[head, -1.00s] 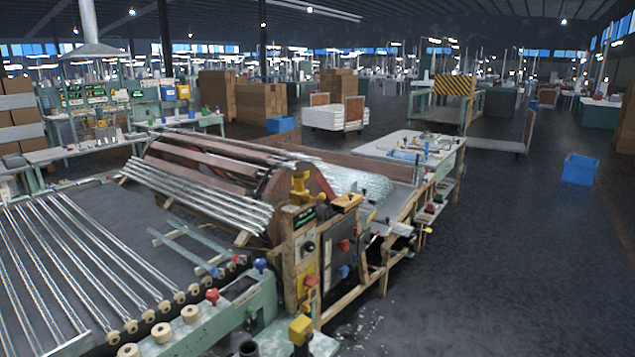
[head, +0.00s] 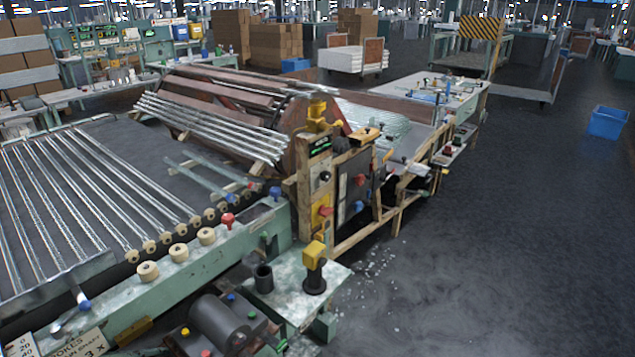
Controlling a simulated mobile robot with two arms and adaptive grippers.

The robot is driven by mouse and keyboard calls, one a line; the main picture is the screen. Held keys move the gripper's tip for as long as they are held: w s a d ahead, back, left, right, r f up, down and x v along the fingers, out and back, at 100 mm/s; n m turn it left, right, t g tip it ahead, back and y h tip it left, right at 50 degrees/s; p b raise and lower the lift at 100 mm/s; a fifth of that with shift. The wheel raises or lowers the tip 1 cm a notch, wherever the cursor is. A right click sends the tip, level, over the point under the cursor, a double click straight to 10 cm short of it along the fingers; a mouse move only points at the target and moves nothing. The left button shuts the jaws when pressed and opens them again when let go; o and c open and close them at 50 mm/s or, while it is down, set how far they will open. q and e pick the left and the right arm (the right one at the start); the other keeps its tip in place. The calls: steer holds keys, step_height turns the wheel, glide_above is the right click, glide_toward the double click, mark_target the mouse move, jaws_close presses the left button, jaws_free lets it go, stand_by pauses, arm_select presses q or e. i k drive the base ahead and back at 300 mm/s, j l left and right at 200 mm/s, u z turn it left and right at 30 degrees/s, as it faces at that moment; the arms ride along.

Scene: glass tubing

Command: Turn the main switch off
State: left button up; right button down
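A wood-framed control panel (head: 312,200) stands at the end of the glass tubing machine, near the middle of the head view. On it a red handle on a yellow plate (head: 322,212) looks like the main switch; its exact position is too small to tell. A dark round knob (head: 324,177) sits above it on a pale plate. A dark panel to its right carries a red knob (head: 361,181) and a blue knob (head: 358,207). Neither of my grippers is in view.
A green bench (head: 215,265) with red and blue buttons runs in front, left of the panel. A small table (head: 295,297) holds a yellow-topped device (head: 315,265) and a dark cup (head: 263,278). The floor to the right (head: 480,240) is mostly clear; a blue crate (head: 607,122) stands there.

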mark_target(324, 212)
steer(key=u, duration=0.35)
steer(key=i+l+u, duration=0.1)
steer(key=l+u, duration=0.25)
steer(key=i+l+u, duration=0.1)
steer(key=l+u, duration=0.15)
steer(key=u, duration=0.15)
steer(key=l+u, duration=0.35)
steer(key=i, duration=0.05)
